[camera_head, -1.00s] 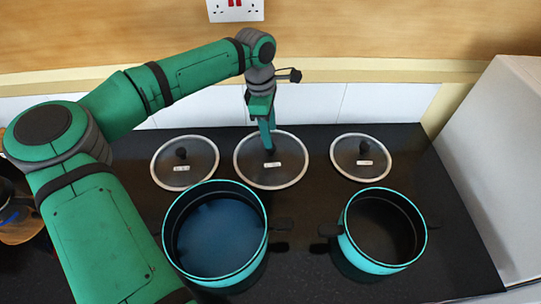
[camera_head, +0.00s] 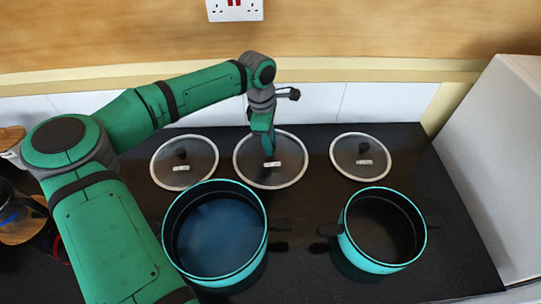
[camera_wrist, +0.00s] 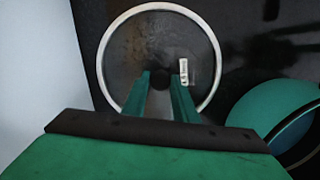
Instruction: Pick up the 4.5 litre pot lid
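Three round glass lids with pale rims, dark knobs and small white labels lie in a row on the dark counter: a left lid (camera_head: 200,172), a middle lid (camera_head: 247,172) and a right lid (camera_head: 375,174). The label print is too small to read, so I cannot tell which is the 4.5 litre one. My gripper (camera_head: 268,150) points down over the middle lid. In the wrist view, my gripper (camera_wrist: 160,84) has its two fingers apart, with the knob of the lid (camera_wrist: 130,50) between or just beyond the fingertips. Contact with the knob cannot be made out.
A larger turquoise pot (camera_head: 217,274) stands in front of the left and middle lids, and a smaller turquoise pot (camera_head: 371,264) stands front right. Both are open. A tiled wall is close behind the lids. A white box-like unit (camera_head: 495,165) bounds the right side.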

